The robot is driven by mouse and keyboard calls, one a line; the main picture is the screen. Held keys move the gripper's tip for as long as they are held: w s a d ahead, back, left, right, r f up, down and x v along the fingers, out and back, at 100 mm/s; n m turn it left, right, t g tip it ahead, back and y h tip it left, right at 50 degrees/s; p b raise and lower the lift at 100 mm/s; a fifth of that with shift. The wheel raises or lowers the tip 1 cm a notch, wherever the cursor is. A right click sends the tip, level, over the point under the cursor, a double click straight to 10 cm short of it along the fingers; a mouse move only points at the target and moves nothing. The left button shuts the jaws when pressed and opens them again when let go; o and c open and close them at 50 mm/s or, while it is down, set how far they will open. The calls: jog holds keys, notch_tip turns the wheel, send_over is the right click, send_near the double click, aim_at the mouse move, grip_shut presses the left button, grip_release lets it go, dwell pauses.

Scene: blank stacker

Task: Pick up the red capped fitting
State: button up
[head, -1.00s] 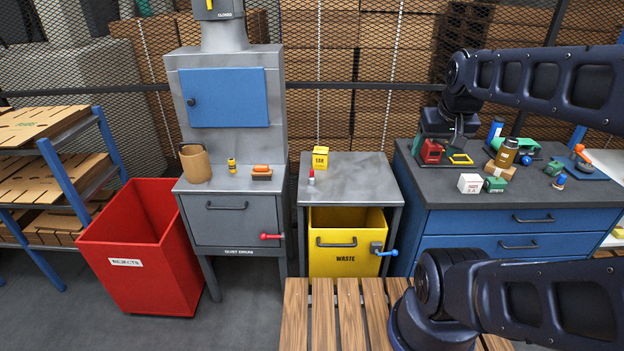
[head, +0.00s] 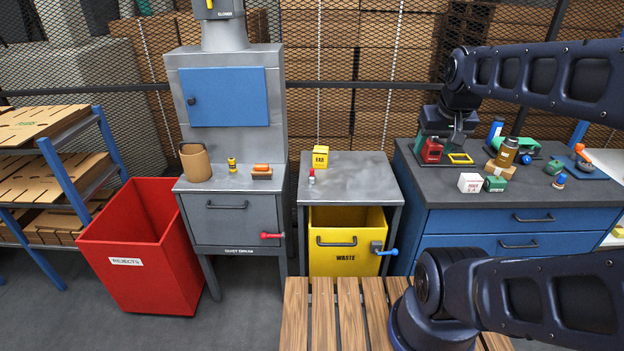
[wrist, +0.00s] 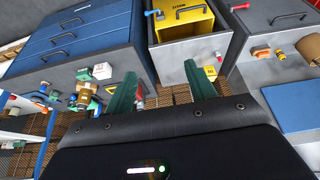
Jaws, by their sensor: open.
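The red capped fitting (head: 311,177) is small and pale-bodied with a red top. It stands upright on the grey top of the waste cabinet (head: 352,182), near its left edge, in front of a yellow box (head: 320,157). My gripper (head: 446,142) is well to the right of it, over the back left of the dark-topped blue bench. In the wrist view my gripper (wrist: 161,76) shows two green fingers, apart with nothing held between them. A small reddish shape there, near the yellow box (wrist: 210,72), looks like the fitting (wrist: 218,57).
A red block (head: 432,151) and a yellow frame (head: 461,158) are near my gripper. The bench also holds a white box (head: 470,183), a brown bottle (head: 507,152) and other parts. A grey furnace (head: 226,120) stands left of the waste cabinet. The cabinet top is mostly clear.

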jog(key=w+a+r+n+g, duration=0.1)
jog(key=w+a+n, duration=0.1)
jog(key=w, duration=0.6)
jog(key=w+a+n, duration=0.2)
jog(key=w+a, duration=0.1)
jog(key=w, duration=0.4)
jog(key=n+g, duration=0.4)
jog(key=n, duration=0.5)
send_over(312, 169)
notch_tip(312, 169, down, 27)
jog(key=shift+f, duration=0.15)
jog(key=shift+w+a+f, duration=0.15)
jog(key=shift+a+f, duration=0.1)
jog(key=shift+f, duration=0.6)
notch_tip(312, 169, down, 5)
jog(key=shift+r, duration=0.1)
jog(key=shift+s+d+f, duration=0.1)
jog(key=shift+d+f, duration=0.05)
jog(key=shift+f, duration=1.15)
jog(key=shift+s+d+f, duration=0.1)
jog(key=shift+f, duration=1.2)
